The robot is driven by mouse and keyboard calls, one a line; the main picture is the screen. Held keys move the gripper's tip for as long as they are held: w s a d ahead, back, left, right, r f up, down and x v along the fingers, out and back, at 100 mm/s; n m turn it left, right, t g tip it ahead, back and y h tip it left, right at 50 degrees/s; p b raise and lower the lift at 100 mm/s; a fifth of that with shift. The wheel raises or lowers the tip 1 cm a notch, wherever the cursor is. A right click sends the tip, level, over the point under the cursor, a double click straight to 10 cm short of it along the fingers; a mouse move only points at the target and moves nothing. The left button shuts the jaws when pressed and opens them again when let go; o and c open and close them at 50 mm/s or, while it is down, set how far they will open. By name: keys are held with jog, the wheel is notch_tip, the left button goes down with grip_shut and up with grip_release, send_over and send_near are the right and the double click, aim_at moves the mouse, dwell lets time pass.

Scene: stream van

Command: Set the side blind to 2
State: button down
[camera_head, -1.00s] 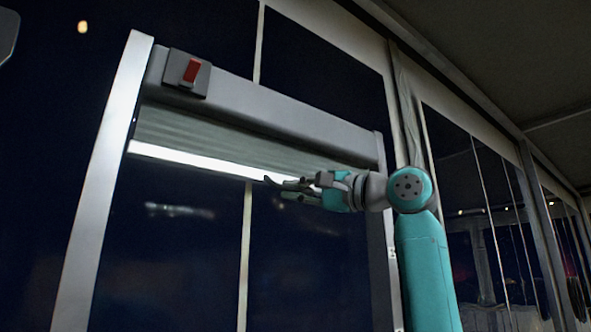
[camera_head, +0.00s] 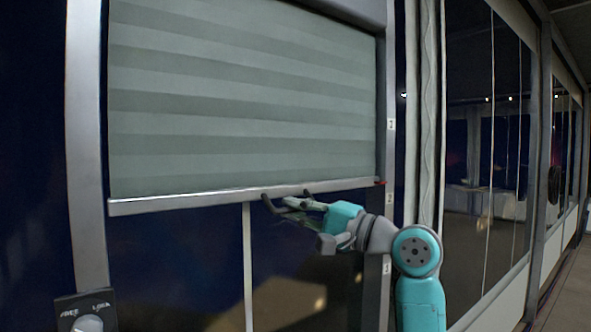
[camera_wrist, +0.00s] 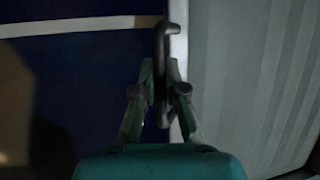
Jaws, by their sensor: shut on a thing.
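The side blind (camera_head: 240,100) is a pale grey-green striped cloth, drawn partway down the window. Its silver bottom bar (camera_head: 160,204) runs across the window. A red pointer (camera_head: 380,183) at the bar's right end is between marks 1 (camera_head: 390,124) and 2 (camera_head: 389,199), a little above the 2. Mark 3 (camera_head: 386,268) is lower. In the wrist view, my gripper (camera_wrist: 160,92) is shut on a dark pull handle (camera_wrist: 167,32) beside the bar (camera_wrist: 178,48); the fingers hide part of the handle.
A plate with a round knob (camera_head: 88,322), lettered FREE and LOCK, is at the lower left, cut off by the picture edge. A silver side frame (camera_head: 85,150) stands left of the blind. Dark window glass (camera_head: 180,265) lies below the bar.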

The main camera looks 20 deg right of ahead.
jog(key=shift+f, duration=2.3)
jog(key=c, duration=1.2)
grip_release()
jog(key=v, duration=1.2)
